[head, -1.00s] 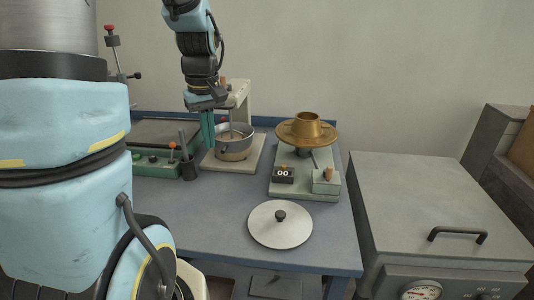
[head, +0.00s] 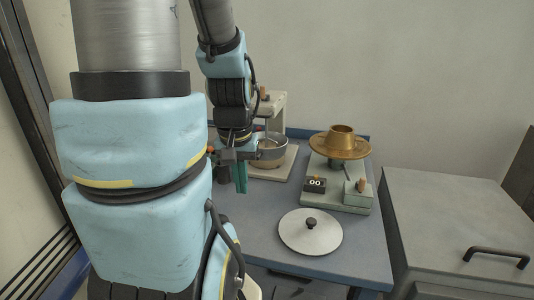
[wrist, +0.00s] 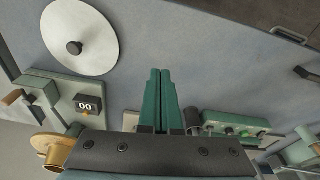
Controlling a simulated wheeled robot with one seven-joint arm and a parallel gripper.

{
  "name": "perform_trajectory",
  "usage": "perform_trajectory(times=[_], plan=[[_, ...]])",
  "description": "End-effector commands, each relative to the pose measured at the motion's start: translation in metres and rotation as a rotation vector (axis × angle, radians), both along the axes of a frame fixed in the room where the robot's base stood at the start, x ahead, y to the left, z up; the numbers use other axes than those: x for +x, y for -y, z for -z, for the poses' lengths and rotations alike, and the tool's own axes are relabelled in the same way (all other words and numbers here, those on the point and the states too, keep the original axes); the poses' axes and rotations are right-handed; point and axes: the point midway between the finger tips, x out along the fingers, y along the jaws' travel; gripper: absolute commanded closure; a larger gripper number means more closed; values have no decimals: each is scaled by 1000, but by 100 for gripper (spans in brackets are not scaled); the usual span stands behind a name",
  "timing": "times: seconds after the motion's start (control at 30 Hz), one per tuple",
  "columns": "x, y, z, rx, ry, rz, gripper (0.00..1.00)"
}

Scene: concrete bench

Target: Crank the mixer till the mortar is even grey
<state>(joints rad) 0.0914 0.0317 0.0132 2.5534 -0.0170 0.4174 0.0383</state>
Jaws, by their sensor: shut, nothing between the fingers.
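The mixer stands at the back of the bench, with a cream stand (head: 275,103), an orange-brown knob at its top and a steel bowl (head: 272,157) on a pale base (head: 278,170). My arm covers the left part of the mixer in the head view. The mortar inside the bowl cannot be made out. My gripper (head: 240,178) is in front of the bowl and to its left, apart from the knob, fingers pointing down. In the wrist view its green fingers (wrist: 160,72) are together with nothing between them.
A brass dish (head: 340,143) sits on a green-grey device with a counter (head: 315,184) reading 00. A round lid (head: 310,232) lies on the blue bench in front. A grey cabinet (head: 455,215) stands at right. A green control box (wrist: 232,124) shows in the wrist view.

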Motion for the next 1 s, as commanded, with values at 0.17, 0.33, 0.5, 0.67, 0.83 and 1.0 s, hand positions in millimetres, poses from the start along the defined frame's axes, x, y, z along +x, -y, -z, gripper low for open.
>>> perform_trajectory(times=[0.17,0.33,0.5,0.67,0.83,1.0], plan=[[8,-11,0,-1,0,-5,100],[18,-18,0,0,0,-2,100],[30,-22,0,0,0,-2,100],[42,-22,0,0,0,-1,100],[54,-19,-1,0,0,-1,100],[64,-12,-1,0,0,0,100]])
